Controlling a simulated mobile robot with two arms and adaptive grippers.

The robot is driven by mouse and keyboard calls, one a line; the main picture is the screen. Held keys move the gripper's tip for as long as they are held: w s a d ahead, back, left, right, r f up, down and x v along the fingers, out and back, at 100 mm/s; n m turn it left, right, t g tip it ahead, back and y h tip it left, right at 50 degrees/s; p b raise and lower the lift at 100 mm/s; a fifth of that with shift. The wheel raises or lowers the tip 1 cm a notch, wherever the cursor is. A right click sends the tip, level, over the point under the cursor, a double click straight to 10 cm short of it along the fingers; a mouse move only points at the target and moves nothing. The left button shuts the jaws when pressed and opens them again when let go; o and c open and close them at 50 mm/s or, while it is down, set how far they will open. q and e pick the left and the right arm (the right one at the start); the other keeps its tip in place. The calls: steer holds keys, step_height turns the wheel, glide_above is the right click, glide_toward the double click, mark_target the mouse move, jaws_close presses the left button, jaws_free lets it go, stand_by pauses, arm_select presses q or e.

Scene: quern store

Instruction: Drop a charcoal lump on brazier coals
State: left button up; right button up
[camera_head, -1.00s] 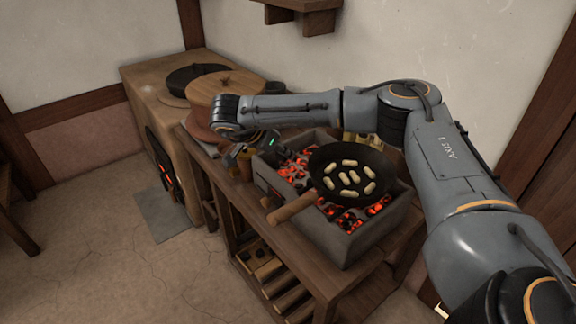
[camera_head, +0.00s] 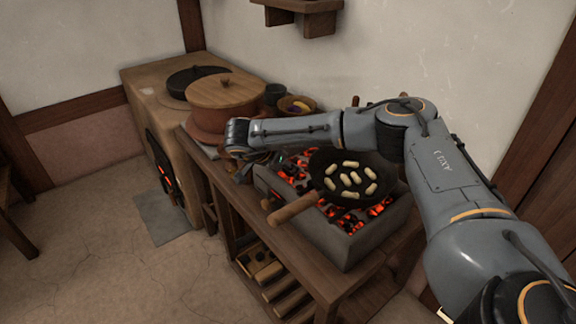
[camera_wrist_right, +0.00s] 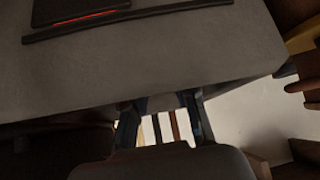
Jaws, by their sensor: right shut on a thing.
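The grey brazier (camera_head: 334,245) stands on the wooden bench, with glowing orange coals (camera_head: 352,224) showing around a black pan (camera_head: 318,180). My right gripper (camera_head: 246,172) is at the brazier's left end, pointing down, partly hidden by its own wrist. In the right wrist view its two fingers (camera_wrist_right: 162,118) stand beside the brazier's grey wall (camera_wrist_right: 180,60). It is shut on a small dull piece, taken as the charcoal lump (camera_wrist_right: 162,103), mostly hidden between the fingers. My left gripper is not in view.
The pan holds several pale pieces, and its wooden handle (camera_head: 292,209) juts over the brazier's front. A quern-like round wooden lid (camera_head: 222,92) and a small bowl (camera_head: 298,105) stand behind. A tray with dark lumps (camera_head: 264,268) is on the shelf below.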

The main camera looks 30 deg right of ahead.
steer(key=o, duration=0.8)
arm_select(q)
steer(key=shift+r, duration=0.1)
arm_select(e)
steer(key=shift+r, duration=0.3)
arm_select(q)
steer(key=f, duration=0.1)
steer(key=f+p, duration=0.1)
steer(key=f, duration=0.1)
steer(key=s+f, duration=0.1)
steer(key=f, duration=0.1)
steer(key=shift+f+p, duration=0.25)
steer(key=shift+p, duration=0.05)
arm_select(e)
steer(key=v, duration=1.2)
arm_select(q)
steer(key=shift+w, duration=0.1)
